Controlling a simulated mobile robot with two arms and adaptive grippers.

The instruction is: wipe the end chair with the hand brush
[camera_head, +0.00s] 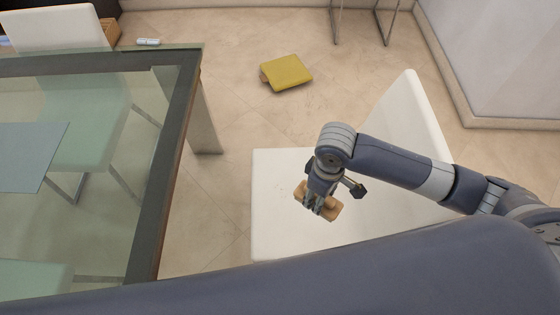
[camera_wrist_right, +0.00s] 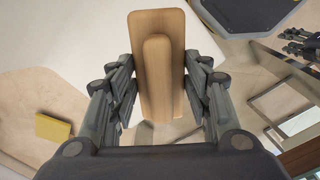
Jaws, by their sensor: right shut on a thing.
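The end chair (camera_head: 277,225) is white, with its seat below my right arm and its backrest (camera_head: 407,110) on the right in the head view. My right gripper (camera_head: 318,200) is over the seat, shut on the wooden hand brush (camera_head: 332,210). In the right wrist view the brush (camera_wrist_right: 170,22) lies between the fingers, handle toward the camera. I cannot tell whether its underside touches the seat. Faint small specks (camera_head: 284,188) show on the seat left of the brush. Dark gripper fingers (camera_wrist_right: 300,45), apparently my left gripper, show at the right edge of the wrist view; their opening is unclear.
A glass table (camera_head: 185,110) with a dark frame fills the left, with chairs beneath and beyond it. A yellow flat object (camera_head: 287,72) lies on the tiled floor behind the chair. A pale wall stands at the upper right. Open floor (camera_head: 225,95) separates table and chair.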

